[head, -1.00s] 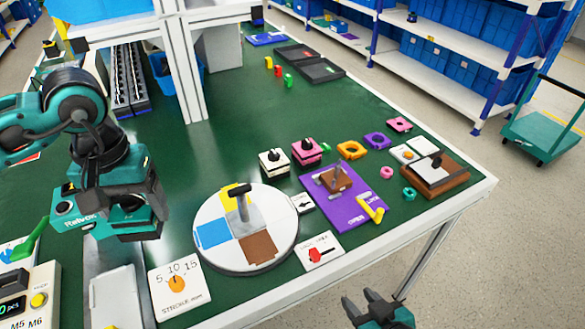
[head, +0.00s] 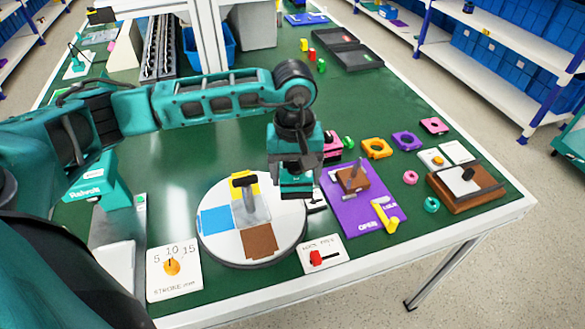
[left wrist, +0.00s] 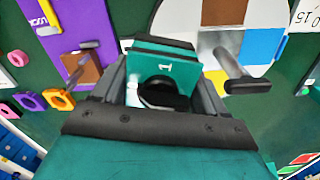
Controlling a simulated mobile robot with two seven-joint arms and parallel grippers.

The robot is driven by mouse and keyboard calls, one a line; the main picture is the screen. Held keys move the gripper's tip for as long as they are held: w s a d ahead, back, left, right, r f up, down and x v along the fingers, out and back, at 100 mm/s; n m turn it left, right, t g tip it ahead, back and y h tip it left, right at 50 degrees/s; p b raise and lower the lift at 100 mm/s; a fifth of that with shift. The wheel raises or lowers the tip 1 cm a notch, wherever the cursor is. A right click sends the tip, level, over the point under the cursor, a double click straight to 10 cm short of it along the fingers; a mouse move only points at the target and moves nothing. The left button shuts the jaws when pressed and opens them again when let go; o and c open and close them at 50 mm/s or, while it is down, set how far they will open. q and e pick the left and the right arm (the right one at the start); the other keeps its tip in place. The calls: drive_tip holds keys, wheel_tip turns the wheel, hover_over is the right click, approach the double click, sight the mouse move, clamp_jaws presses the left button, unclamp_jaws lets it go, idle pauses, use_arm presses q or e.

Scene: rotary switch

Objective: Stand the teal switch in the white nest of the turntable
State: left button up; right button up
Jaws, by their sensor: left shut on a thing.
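The teal switch (left wrist: 165,62), marked "1" and with a black knob, sits between the dark fingers of my left gripper (left wrist: 158,85) in the left wrist view. In the head view my left gripper (head: 297,190) hangs pointing down over the right edge of the round white turntable (head: 290,236), above its surface. The turntable carries yellow, blue (head: 216,219), brown (head: 259,241) and whitish patches (head: 262,212) around a grey post with a dark crossbar (head: 243,183). The whitish patch looks empty. My right gripper is out of view.
A purple board (head: 350,212) with a brown block and a yellow handle lies just right of my left gripper. A card with a red lever (head: 317,257) and a stroke dial card (head: 173,268) lie in front. A pink switch (head: 332,146) is partly hidden behind the gripper.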

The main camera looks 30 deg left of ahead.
use_arm(q)
drive_tip(key=a+f+n, duration=0.2)
drive_tip(key=a+n, duration=0.1)
drive_tip(key=shift+s+f+p, duration=0.25)
drive_tip(key=shift+f+p, duration=0.1)
drive_tip(key=shift+f, duration=0.05)
drive_tip(key=shift+d+f+b, duration=0.1)
drive_tip(key=shift+f+b, duration=0.85)
drive_tip(key=shift+f, duration=0.5)
drive_tip(key=shift+f+b, duration=0.35)
drive_tip(key=shift+b, duration=0.15)
drive_tip(key=o, duration=1)
drive_tip(key=shift+f, duration=0.1)
